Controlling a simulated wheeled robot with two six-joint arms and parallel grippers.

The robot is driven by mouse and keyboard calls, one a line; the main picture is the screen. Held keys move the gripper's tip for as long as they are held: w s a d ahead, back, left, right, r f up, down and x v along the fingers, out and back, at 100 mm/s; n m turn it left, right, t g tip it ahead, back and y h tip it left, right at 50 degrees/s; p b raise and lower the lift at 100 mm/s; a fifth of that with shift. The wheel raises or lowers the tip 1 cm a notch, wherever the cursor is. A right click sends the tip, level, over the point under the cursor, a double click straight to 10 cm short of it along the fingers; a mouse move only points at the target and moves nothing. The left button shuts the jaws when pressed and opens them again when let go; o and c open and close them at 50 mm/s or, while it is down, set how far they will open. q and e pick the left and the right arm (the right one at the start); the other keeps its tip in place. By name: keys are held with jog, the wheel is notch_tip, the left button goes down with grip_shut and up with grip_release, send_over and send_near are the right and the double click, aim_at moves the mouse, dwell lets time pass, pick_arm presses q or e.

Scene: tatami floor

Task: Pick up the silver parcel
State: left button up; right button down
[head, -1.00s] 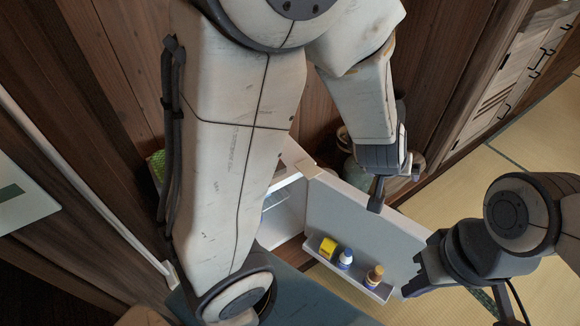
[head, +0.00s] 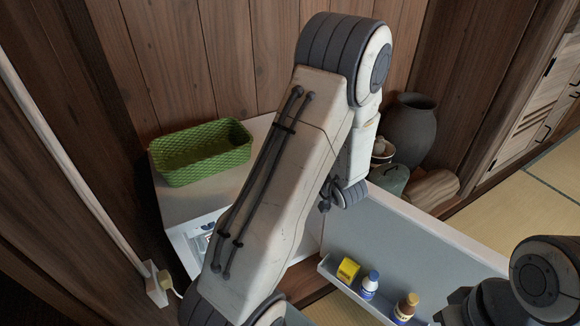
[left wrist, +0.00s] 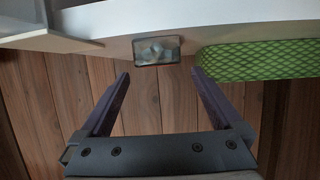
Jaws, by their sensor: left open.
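My left gripper (left wrist: 160,75) is open and empty in the left wrist view, with its two dark fingers well apart. A small grey, shiny thing with a dark border (left wrist: 157,50) shows just beyond and between the fingertips, at the edge of a white surface; it may be the silver parcel, but I cannot tell for sure. In the head view my left gripper (head: 343,195) is partly hidden behind my arm, near the open fridge door. No silver parcel is clearly seen there. My right gripper (head: 462,306) is at the lower right, its jaws unclear.
A green basket (head: 203,151) stands on top of the white fridge (head: 187,202); it also shows in the left wrist view (left wrist: 250,62). The open fridge door (head: 400,240) holds a yellow box (head: 348,270) and two bottles. A grey vase (head: 410,128) stands behind.

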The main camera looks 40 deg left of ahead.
pick_arm(q)
jog(key=b+x, duration=0.2)
jog(key=x, duration=0.1)
jog(key=b+x, duration=0.1)
jog(key=x, duration=0.1)
jog(key=shift+f, duration=0.3)
jog(key=shift+w+a, duration=0.1)
jog(key=shift+a, duration=0.1)
jog(key=c, duration=1.5)
jog(key=shift+r, duration=0.15)
